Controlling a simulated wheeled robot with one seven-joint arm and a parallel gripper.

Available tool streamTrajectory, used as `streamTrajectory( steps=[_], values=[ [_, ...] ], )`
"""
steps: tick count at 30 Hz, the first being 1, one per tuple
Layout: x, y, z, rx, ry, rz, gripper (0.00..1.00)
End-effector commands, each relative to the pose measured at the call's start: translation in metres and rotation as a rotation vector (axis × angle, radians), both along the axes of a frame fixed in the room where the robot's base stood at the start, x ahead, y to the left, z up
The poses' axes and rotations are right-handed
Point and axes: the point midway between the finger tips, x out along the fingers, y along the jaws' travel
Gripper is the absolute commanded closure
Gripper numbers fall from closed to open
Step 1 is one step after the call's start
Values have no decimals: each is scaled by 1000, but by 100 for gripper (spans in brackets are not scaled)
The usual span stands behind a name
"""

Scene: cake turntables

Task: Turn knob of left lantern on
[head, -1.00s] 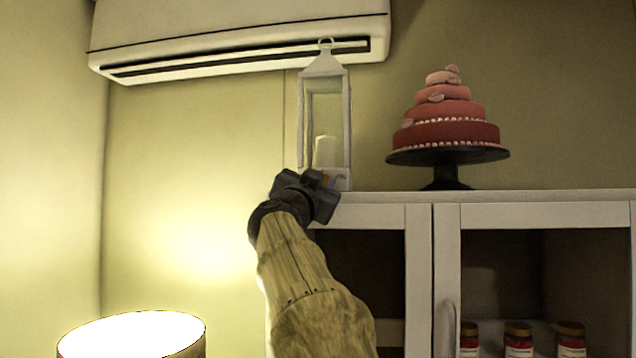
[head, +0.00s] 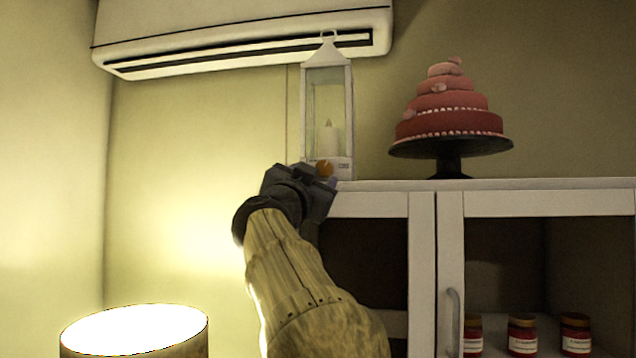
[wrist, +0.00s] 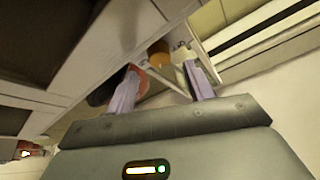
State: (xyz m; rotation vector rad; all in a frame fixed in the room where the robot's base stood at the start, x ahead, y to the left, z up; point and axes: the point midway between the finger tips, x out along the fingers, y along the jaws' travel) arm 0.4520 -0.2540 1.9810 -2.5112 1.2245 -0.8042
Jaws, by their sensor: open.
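A white lantern (head: 344,115) with a pale candle (head: 329,139) inside stands upright on top of the white cabinet. An orange round knob (head: 325,168) sits low on its front. My gripper (head: 316,185) is at the lantern's base, just below and in front of the knob, and hides part of the base. In the wrist view my gripper (wrist: 161,68) is open, with its two fingers apart. The knob (wrist: 158,52) shows in the gap, just beyond the fingertips, with part of the lantern (wrist: 186,58) beside it. I cannot tell whether a finger touches the knob.
A red tiered cake (head: 447,103) stands on a dark turntable (head: 450,147) to the right on the cabinet (head: 530,197). An air conditioner (head: 245,30) is on the wall above. A bright lamp (head: 135,330) is at lower left. Several red jars are inside the cabinet.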

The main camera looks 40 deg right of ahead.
Motion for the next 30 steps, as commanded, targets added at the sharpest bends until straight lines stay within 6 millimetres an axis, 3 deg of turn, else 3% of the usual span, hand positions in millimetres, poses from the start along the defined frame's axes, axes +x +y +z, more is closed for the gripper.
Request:
streamTrajectory(
  steps=[1, 18, 30],
  values=[
    [-6, 9, -9, 0, -2, 4, 47],
    [-58, 94, -47, 1, -1, 5, 47],
    [-63, 101, -48, 1, 0, 4, 47]
  ],
)
